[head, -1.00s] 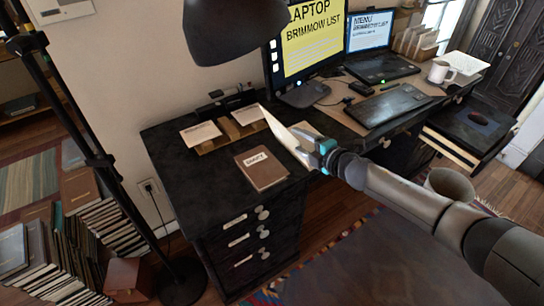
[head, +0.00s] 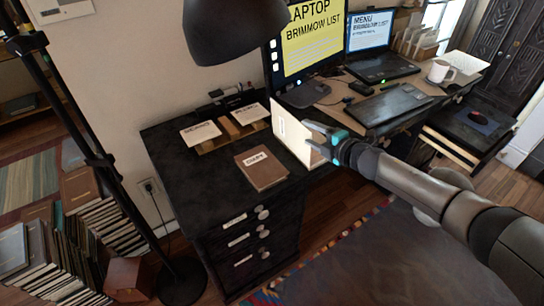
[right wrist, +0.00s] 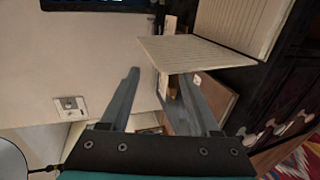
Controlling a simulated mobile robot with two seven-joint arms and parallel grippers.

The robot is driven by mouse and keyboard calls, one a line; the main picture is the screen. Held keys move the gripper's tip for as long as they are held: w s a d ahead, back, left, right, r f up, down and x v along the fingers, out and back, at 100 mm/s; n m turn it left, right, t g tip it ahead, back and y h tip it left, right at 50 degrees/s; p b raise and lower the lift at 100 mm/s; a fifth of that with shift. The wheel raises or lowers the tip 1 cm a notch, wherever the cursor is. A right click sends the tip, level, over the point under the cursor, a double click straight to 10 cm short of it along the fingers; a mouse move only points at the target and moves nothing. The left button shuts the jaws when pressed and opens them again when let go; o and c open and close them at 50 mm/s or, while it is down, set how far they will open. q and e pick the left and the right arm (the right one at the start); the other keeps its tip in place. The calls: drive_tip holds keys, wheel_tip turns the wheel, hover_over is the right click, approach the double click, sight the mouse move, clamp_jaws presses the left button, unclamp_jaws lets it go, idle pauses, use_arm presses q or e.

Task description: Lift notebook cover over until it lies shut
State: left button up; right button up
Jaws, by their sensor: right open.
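The notebook (head: 293,137) is at the front edge of the dark desk, to the right of a brown book. Its cover stands raised, and its pale face with a small label shows in the head view. In the right wrist view the raised lined leaf (right wrist: 190,52) and another lined leaf (right wrist: 248,20) meet at an angle. My right gripper (head: 314,138) is at the right side of the raised cover and hides part of the notebook. Its fingers (right wrist: 160,88) are apart, close to the leaf's lower edge; I cannot tell whether they touch it. My left gripper is out of view.
The brown labelled book (head: 262,168) lies left of the notebook. Two white cards (head: 201,133) stand behind it. A black lamp shade (head: 235,30) hangs over the desk. A keyboard (head: 390,104), monitor, laptop and white mug (head: 440,71) occupy the right side.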

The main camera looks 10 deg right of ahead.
idle(0.3)
drive_tip(key=shift+w+d+r, duration=0.1)
drive_tip(key=shift+w+d, duration=0.1)
drive_tip(key=shift+d, duration=0.25)
drive_tip(key=shift+w+d+r, duration=0.1)
drive_tip(key=shift+w+d, duration=0.1)
drive_tip(key=shift+d, duration=0.25)
drive_tip(key=shift+d+f+b, duration=0.1)
drive_tip(key=shift+d+b, duration=0.05)
drive_tip(key=shift+b, duration=0.2)
drive_tip(key=shift+w+d+b, duration=0.3)
drive_tip(key=shift+d+b, duration=0.1)
drive_tip(key=shift+d, duration=0.4)
idle(0.3)
